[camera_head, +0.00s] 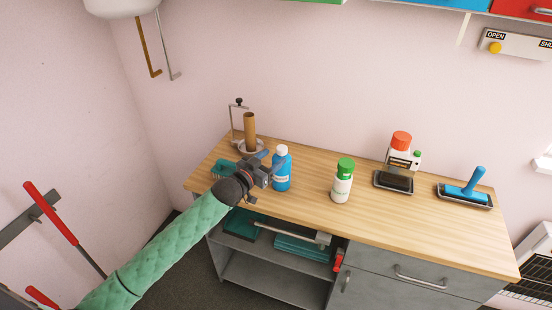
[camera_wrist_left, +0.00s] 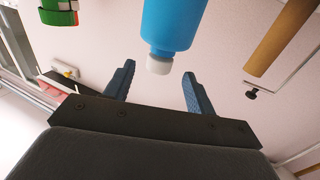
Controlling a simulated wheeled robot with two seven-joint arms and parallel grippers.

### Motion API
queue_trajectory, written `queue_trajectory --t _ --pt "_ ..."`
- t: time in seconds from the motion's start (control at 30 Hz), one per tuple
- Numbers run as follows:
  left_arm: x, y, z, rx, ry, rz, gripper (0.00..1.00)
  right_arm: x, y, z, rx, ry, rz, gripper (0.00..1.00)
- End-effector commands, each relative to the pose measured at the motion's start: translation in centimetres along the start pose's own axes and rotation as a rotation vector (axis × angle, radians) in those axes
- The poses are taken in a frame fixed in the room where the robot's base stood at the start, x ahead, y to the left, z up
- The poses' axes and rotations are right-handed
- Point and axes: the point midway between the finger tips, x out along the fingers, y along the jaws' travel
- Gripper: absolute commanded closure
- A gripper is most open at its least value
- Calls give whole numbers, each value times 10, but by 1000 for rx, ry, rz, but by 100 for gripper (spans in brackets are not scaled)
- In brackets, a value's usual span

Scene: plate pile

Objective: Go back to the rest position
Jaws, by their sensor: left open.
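My left gripper (camera_head: 270,161) is over the left part of the wooden counter (camera_head: 420,226), just left of a blue bottle with a white cap (camera_head: 282,172). The bottle stands upright on the counter. In the left wrist view my left gripper (camera_wrist_left: 158,84) is open with its two blue fingers apart. The blue bottle (camera_wrist_left: 173,22) shows upside down beyond the fingers, its cap in line with the gap; I see no contact. My right gripper is not in view.
A brown roll on a stand (camera_head: 250,130) and a teal brush (camera_head: 222,169) are near the gripper. The counter's front right is clear.

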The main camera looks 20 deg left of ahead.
Motion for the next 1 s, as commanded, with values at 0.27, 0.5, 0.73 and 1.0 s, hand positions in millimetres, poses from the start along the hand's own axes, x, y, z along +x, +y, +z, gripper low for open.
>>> queue_trajectory --t 0.27,0.5,0.73,1.0 --pt "-2 0 0 0 0 0 45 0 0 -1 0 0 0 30" --pt "-2 1 0 0 -2 -1 45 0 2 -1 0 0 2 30" --pt "-28 27 38 -10 -126 -35 45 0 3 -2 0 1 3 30" --pt "-112 84 115 -21 -464 -115 45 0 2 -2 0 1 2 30"
